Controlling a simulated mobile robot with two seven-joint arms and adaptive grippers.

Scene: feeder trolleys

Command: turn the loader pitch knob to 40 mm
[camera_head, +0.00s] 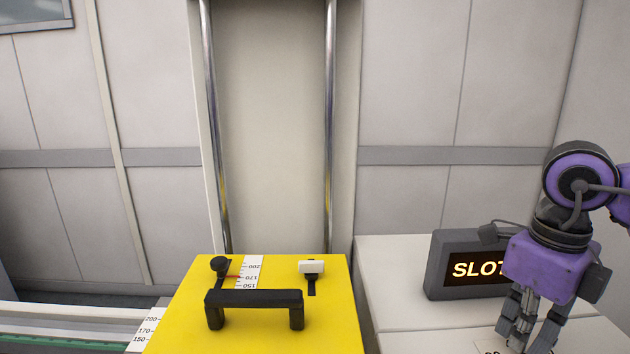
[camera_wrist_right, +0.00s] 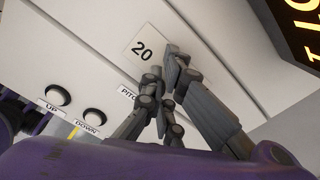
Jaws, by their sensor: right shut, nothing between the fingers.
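My right gripper (camera_head: 530,334) points down at the white loader top at the right of the head view. In the right wrist view its grey fingers (camera_wrist_right: 165,80) are shut with nothing between them, beside a white plate (camera_wrist_right: 146,48) that reads 20. A label (camera_wrist_right: 128,92) beginning "PITC" is partly covered by the fingers. The pitch knob itself is not distinguishable; the fingers may hide it. My left gripper is not in view.
A lit sign (camera_head: 450,268) reading "SLOT" stands close behind the gripper. A yellow block (camera_head: 190,318) with a black handle (camera_head: 255,298) stands left of the loader.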

